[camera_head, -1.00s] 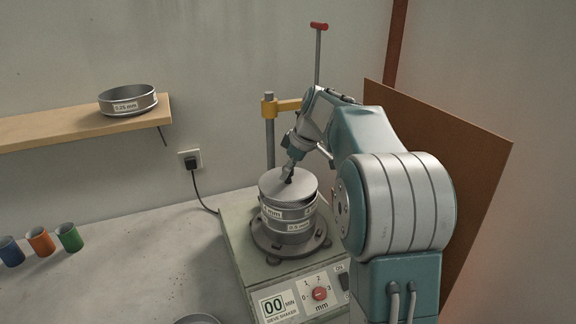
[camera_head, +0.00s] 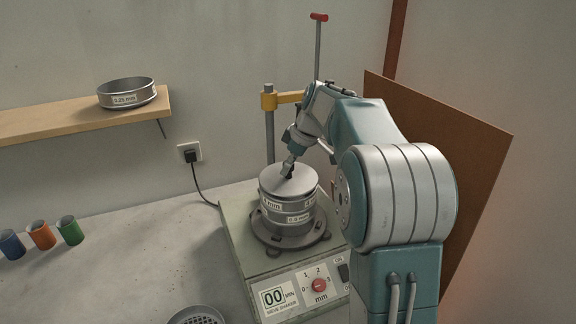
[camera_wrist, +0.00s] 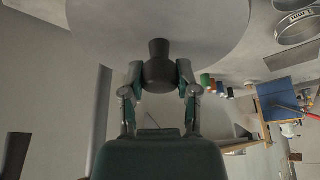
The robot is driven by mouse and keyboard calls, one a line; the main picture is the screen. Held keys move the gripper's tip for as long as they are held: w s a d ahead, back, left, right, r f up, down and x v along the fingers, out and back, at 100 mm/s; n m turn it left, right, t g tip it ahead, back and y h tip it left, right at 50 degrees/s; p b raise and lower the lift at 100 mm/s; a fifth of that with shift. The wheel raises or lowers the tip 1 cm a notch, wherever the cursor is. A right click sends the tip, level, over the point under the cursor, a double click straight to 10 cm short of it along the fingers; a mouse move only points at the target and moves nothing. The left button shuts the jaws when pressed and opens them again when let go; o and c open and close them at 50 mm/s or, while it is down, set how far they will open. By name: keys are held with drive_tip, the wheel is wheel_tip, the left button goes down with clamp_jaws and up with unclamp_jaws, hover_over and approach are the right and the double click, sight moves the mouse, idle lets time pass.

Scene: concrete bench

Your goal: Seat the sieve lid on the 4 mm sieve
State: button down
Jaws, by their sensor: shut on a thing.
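The sieve lid (camera_head: 279,181) is a grey metal disc with a dark knob on top. It lies level at the top of the sieve stack on the shaker; I cannot tell if it is fully seated. The 4 mm sieve (camera_head: 271,203) is the upper ring of the stack, its label partly readable. A lower sieve (camera_head: 297,218) sits under it. My gripper (camera_head: 288,170) is over the stack, shut on the lid's knob. In the wrist view my gripper's fingers (camera_wrist: 160,80) close on the dark knob (camera_wrist: 159,50), with the lid's pale disc (camera_wrist: 215,30) beyond.
The sieve shaker (camera_head: 240,235) has a post with a yellow clamp (camera_head: 269,101) behind the stack. A 0.25 mm sieve (camera_head: 127,93) stands on the wooden shelf (camera_head: 50,122). Several coloured cups (camera_head: 41,236) are at the left. Another sieve (camera_head: 196,316) lies at the bench front.

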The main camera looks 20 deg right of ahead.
drive_tip(key=shift+f, duration=0.6)
idle(0.6)
drive_tip(key=shift+c, duration=1.3)
unclamp_jaws()
drive_tip(key=shift+r, duration=0.1)
drive_tip(key=v, duration=1.1)
drive_tip(key=shift+r, duration=0.3)
drive_tip(key=shift+d, duration=0.1)
